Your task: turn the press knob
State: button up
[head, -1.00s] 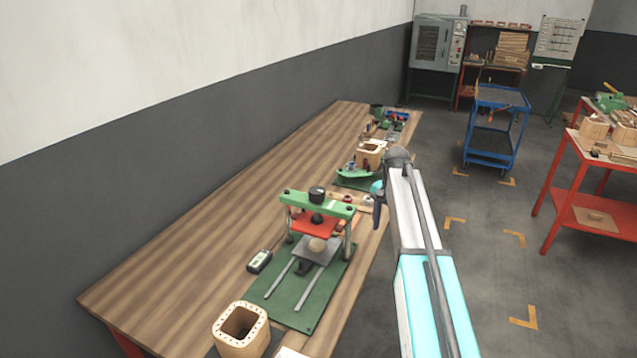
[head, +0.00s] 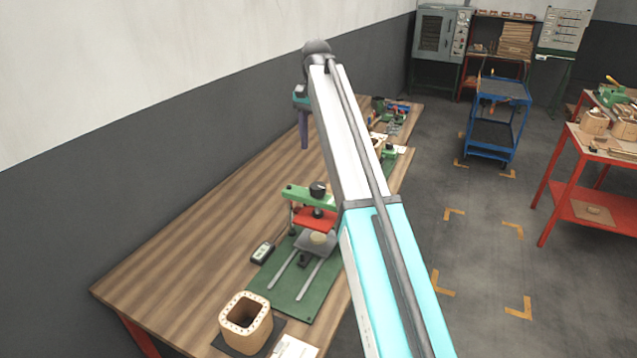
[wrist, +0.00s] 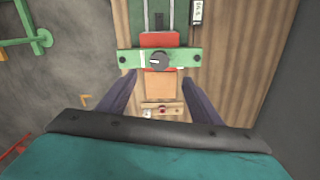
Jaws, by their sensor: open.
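The press has a green crossbar (head: 297,194) with a black knob (head: 318,190) on top, above a red plate (head: 312,219). In the wrist view the knob (wrist: 158,61) shows from above, round with a pale mark, at the middle of the crossbar (wrist: 185,58). My gripper (wrist: 160,78) is open and empty. Its two dark fingers stand wide apart, just below the knob in the picture and not touching it. In the head view my gripper (head: 304,128) hangs from the arm's end, above the bench beyond the press. My arm hides part of the press's right side.
The press stands on a green base (head: 312,300) on the wooden bench (head: 170,275). A small meter (head: 262,251) lies beside it and a hollow wooden block (head: 246,322) stands in front. More fixtures are farther back on the bench. The bench's left side is clear.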

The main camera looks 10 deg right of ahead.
aim_at(318, 186)
jog(key=shift+d+f, duration=0.2)
jog(key=shift+f+p, duration=2.3)
jog(key=shift+f, duration=4.5)
jog(key=shift+c, duration=0.6)
jog(key=c, duration=1)
jog(key=shift+o, duration=0.3)
